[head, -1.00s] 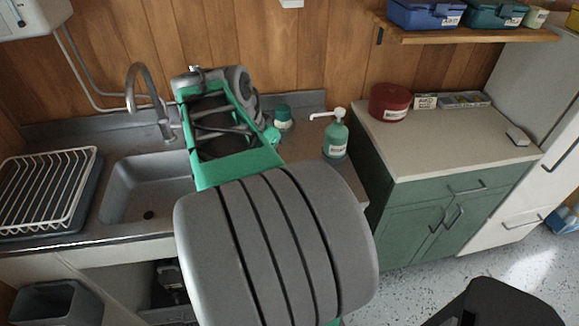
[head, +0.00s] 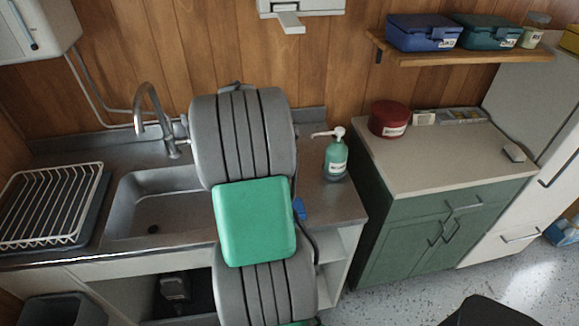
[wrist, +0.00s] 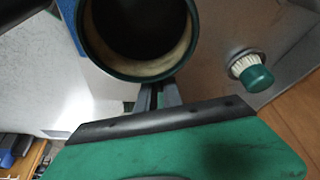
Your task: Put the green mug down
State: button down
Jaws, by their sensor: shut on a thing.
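The green mug (wrist: 187,62) is at the top of the wrist view, cut off by the frame edge. I look into its open mouth, with a dark green rim, a pale inner wall and a dark inside. My gripper (wrist: 157,95) is shut on the mug at its near side; whether on the handle or the wall I cannot tell. The steel sink counter (wrist: 232,22) shows below the mug in that view; whether its base touches is hidden. In the head view my arm hides the mug and my gripper.
A green-topped brush (wrist: 252,70) stands right of the mug in the wrist view. A blue item (wrist: 72,24) lies left of it. The head view shows a soap bottle (head: 336,158), a sink basin (head: 150,205), a dish rack (head: 48,205) and a red tin (head: 389,119).

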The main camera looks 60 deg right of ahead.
jog(key=f, duration=0.1)
jog(key=f+p, duration=0.1)
jog(key=w+d+f, duration=0.1)
jog(key=f, duration=0.1)
jog(key=shift+d+p, duration=0.1)
jog(key=shift+p, duration=0.2)
jog(key=shift+f, duration=0.35)
jog(key=shift+f, duration=0.1)
jog(key=c, duration=1.5)
grip_release()
